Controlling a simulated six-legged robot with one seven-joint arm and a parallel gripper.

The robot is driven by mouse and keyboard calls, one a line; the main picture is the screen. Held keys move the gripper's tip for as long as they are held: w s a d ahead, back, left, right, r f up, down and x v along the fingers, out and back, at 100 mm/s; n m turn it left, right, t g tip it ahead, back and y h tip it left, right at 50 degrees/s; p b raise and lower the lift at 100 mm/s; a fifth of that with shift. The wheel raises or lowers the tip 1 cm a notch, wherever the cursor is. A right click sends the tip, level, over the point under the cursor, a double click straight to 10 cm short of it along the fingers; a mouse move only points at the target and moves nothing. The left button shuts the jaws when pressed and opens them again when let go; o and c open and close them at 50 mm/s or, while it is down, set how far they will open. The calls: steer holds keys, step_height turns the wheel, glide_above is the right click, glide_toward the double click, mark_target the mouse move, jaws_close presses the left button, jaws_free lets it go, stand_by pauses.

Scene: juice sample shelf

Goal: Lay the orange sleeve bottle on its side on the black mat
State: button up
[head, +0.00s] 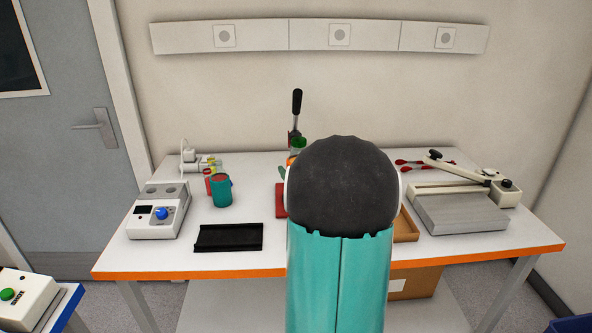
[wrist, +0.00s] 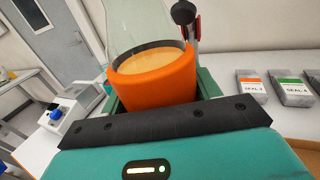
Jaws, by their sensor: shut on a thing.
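The orange sleeve bottle (wrist: 155,75) fills the middle of the wrist view. It has an orange sleeve, a dark ring, orange liquid and a clear upper part pointing to the top of the picture. My gripper (wrist: 157,95) is shut on it around the sleeve, with one teal finger on each side. The bottle's base is hidden behind the gripper body. In the head view my arm hides the gripper and most of what is behind it. The black mat (head: 228,237) lies bare on the front left of the white table (head: 270,265), left of my arm.
A grey device with a blue knob (head: 160,212) stands left of the mat. A teal cylinder (head: 221,191) and a red item (head: 208,180) stand behind it. Labelled packs (wrist: 252,88) show in the wrist view.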

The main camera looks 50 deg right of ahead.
steer(key=v, duration=1.1)
stand_by(1.0)
steer(key=shift+d+r, duration=0.1)
steer(key=shift+r, duration=0.1)
step_height(320, 180, up, 12)
stand_by(1.0)
steer(key=shift+w+f, duration=0.1)
steer(key=shift+f, duration=0.05)
